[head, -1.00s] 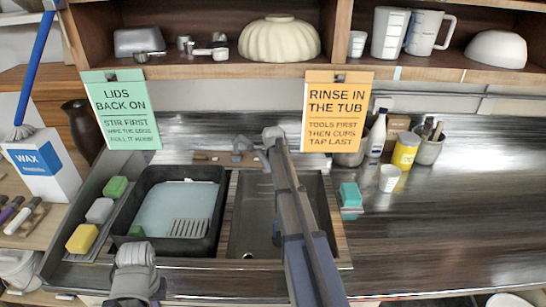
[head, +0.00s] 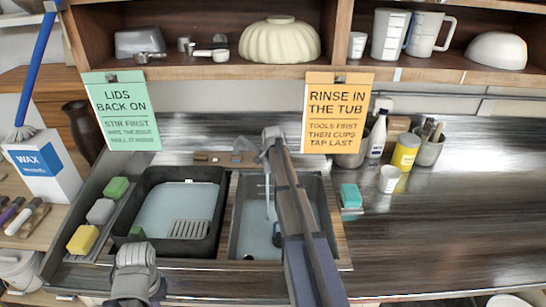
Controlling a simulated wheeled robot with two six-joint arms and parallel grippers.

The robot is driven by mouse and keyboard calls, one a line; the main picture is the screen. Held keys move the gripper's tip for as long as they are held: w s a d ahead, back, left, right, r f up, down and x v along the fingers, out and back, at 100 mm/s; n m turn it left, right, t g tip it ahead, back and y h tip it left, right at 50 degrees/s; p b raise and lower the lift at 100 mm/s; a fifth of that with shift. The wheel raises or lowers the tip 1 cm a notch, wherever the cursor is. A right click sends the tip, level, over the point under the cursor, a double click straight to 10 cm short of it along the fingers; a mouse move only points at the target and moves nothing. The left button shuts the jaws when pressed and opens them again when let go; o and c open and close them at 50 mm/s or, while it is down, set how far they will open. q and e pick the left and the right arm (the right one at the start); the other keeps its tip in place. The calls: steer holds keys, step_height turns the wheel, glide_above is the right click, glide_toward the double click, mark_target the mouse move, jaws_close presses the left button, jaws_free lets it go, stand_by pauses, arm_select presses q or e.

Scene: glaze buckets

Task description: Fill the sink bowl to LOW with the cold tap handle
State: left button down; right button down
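The sink bowl (head: 244,222) is the right-hand basin in the counter. A thin stream of water (head: 267,198) falls into it from the grey tap (head: 245,150), and a pale bluish layer shows over its floor. My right arm crosses the bowl and hides much of its right side. My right gripper (head: 272,137) is at the tap, at the bowl's back edge; the handle there is hidden or too small to make out, and so is the finger opening. My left gripper (head: 136,262) is low in front of the black tub, its fingers unclear. No LOW mark is readable.
The black tub (head: 127,205) left of the bowl holds pale water and a grey grate. Sponges lie on its left; a teal sponge (head: 350,195) is right of the bowl. A white cup (head: 389,179) and yellow container (head: 405,152) stand farther right. The right counter is mostly clear.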

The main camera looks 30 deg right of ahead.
stand_by(0.3)
steer(key=c, duration=0.9)
jaws_free()
steer(key=shift+o, duration=0.2)
steer(key=p+v, duration=0.6)
steer(key=v, duration=0.2)
steer(key=shift+w+f, duration=0.1)
steer(key=shift+w, duration=0.05)
